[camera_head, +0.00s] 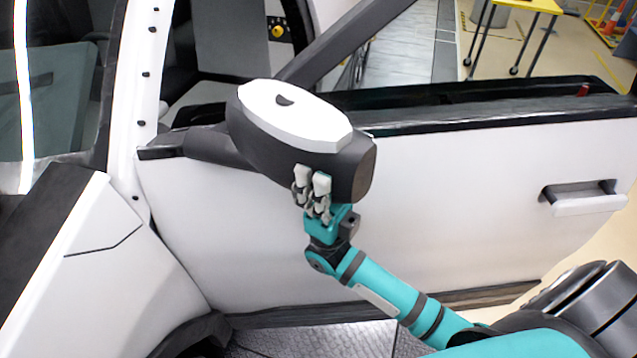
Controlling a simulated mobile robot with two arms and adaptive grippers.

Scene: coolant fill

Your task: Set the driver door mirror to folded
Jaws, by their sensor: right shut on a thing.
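The driver door mirror (292,122) is a black housing with a white cap, on a dark arm at the front corner of the white car door (440,200). It sticks out from the door towards me. My right gripper (309,180), on a teal arm coming from the lower right, is at the lower edge of the mirror's outer end. Its pale fingertips touch the housing and are shut on it. The mirror glass is not visible. My left gripper is not in view.
The door handle (584,197) is at the right. The white front fender (85,265) is at the lower left. Behind the door are a yellow table (530,5) and an orange cone (610,25). Open floor lies beyond the door at the upper right.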

